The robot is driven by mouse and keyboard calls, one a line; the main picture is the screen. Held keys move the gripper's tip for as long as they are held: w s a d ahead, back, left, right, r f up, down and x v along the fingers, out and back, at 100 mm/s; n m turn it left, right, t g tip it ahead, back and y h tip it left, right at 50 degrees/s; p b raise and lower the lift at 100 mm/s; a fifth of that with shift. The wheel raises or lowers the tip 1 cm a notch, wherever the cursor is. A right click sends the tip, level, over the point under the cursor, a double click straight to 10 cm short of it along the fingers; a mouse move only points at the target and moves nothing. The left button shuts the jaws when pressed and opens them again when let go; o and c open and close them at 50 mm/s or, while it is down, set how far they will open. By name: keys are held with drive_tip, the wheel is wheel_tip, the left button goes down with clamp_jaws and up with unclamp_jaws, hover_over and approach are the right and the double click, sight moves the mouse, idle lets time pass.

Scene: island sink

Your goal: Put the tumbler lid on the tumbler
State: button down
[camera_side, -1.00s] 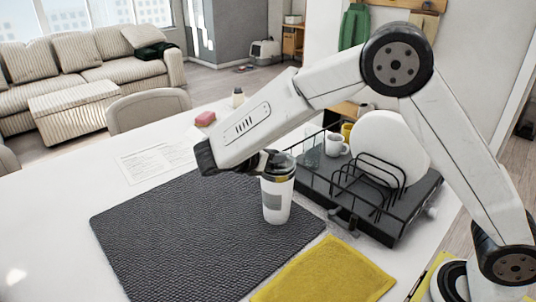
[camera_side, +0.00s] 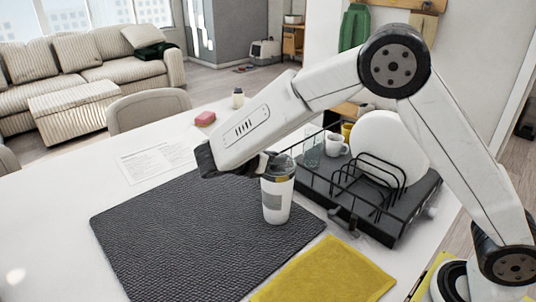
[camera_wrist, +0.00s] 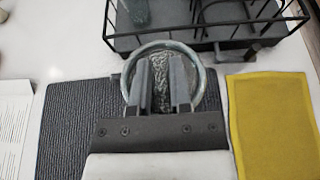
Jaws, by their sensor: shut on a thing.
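The white tumbler (camera_side: 276,203) stands upright on the dark mat, with a grey patch on its side. The clear, greyish tumbler lid (camera_side: 283,163) is at the tumbler's mouth; I cannot tell whether it is fully seated. In the wrist view the round rim of the lid (camera_wrist: 204,78) surrounds my fingers, and the tumbler below is mostly hidden. My gripper (camera_wrist: 160,88) is shut on the middle part of the lid. In the side view my gripper (camera_side: 264,164) reaches the lid from the left, its fingertips partly hidden.
A black dish rack (camera_side: 372,220) with a white plate (camera_side: 385,143), a mug (camera_side: 336,146) and a clear glass (camera_side: 312,148) stands close behind and right of the tumbler. A yellow cloth (camera_side: 325,273) lies in front. The dark mat (camera_side: 180,240) is clear on the left.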

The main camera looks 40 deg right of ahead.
drive_tip(key=shift+f, duration=0.1)
idle(0.3)
drive_tip(key=shift+c, duration=2.4)
unclamp_jaws()
drive_tip(key=shift+v, duration=3.9)
drive_tip(key=s+d+f+m+g+y, duration=0.1)
drive_tip(key=s+f+m+g+y, duration=0.2)
drive_tip(key=s+f, duration=0.5)
drive_tip(key=s+d+f+m+t+y, duration=0.2)
drive_tip(key=s+d+m+t+y, duration=0.3)
drive_tip(key=s+d+m+y, duration=0.4)
drive_tip(key=m+y, duration=0.1)
drive_tip(key=m, duration=0.5)
drive_tip(key=shift+f+t, duration=0.3)
drive_tip(key=shift+f, duration=0.1)
drive_tip(key=shift+w+d, duration=0.1)
drive_tip(key=shift+d, duration=0.05)
